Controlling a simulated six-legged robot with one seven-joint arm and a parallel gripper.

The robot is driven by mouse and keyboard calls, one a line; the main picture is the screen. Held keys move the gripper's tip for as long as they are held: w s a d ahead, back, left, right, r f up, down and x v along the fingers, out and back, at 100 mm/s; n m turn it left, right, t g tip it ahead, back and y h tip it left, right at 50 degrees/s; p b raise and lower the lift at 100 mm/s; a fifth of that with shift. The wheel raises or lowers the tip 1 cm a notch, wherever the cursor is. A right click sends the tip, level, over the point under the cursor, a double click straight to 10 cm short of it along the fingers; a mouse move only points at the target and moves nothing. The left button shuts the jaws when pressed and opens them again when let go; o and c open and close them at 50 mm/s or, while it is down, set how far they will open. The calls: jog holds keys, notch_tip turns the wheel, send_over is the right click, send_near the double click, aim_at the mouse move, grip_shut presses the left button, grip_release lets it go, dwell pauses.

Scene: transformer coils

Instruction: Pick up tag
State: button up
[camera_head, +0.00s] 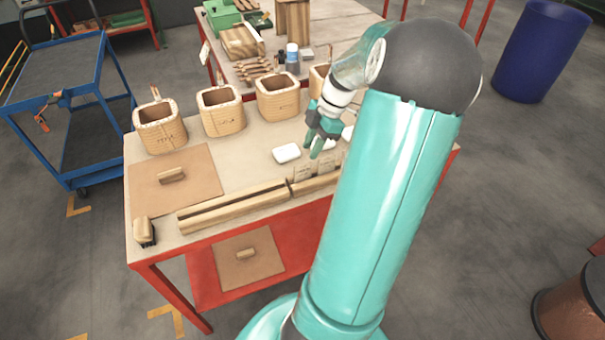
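My gripper (313,147) points down over the work table, right of the middle, with its teal fingers apart and nothing seen between them. Small tan cards (302,172) stand by the wooden rails at the table's front, just below my gripper in the picture; they look like tags, but their marks are too small to read. A white block (286,152) lies on the table just left of my gripper. Another white piece is partly hidden behind my gripper and arm. My arm hides the right part of the table.
Several wound coils stand along the table's back, including one at left (160,127). A brown board (174,183) bears a small wooden block. Wooden rails (235,207) line the front edge. A blue cart (62,70) stands left, a blue barrel (541,50) at right.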

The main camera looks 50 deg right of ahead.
aim_at(300, 171)
jog(key=x, duration=0.9)
jog(key=shift+d+f, duration=0.1)
jog(key=shift+f, duration=0.25)
grip_shut()
